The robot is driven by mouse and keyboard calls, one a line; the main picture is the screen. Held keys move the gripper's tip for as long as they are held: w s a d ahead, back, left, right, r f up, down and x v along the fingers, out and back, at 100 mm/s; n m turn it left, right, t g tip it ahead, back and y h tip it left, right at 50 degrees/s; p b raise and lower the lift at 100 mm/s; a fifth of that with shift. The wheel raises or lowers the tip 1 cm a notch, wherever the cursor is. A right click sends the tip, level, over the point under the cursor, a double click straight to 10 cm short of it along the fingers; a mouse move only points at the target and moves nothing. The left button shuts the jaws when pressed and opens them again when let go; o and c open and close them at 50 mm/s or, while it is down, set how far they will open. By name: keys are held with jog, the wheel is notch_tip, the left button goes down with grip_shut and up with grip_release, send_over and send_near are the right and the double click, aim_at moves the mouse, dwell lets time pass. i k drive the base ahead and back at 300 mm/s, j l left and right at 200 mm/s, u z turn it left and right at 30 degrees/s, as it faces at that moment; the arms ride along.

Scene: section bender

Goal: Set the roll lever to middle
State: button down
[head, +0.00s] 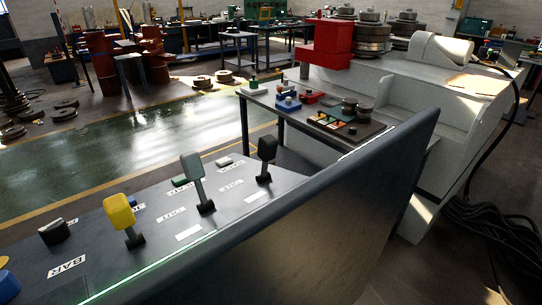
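Three levers stand in a row on the dark control panel (152,262) in the head view. The yellow-headed lever (121,212) is nearest, with its head leaning a little left of its base. The grey-headed lever (192,170) is in the middle and also leans slightly left. The black-headed lever (267,150) is farthest and looks about upright. White labels lie by them, mostly too small or oblique to read; I cannot tell which lever is the roll lever. My gripper is not in view.
A dark knob (54,231) and a blue-and-yellow control sit at the panel's left. A tall dark plate (340,195) rises along the panel's near right side. A small table (410,143) with tools stands behind, beside the large white machine (399,93). Green floor (130,130) is clear.

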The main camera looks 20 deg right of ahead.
aim_at(268, 144)
jog(key=i+l, duration=0.1)
jog(key=l, duration=0.45)
jog(key=i+l, duration=0.1)
jog(key=l, duration=0.45)
jog(key=i+l, duration=0.1)
jog(key=l, duration=0.45)
jog(key=i+l, duration=0.1)
jog(key=l, duration=0.45)
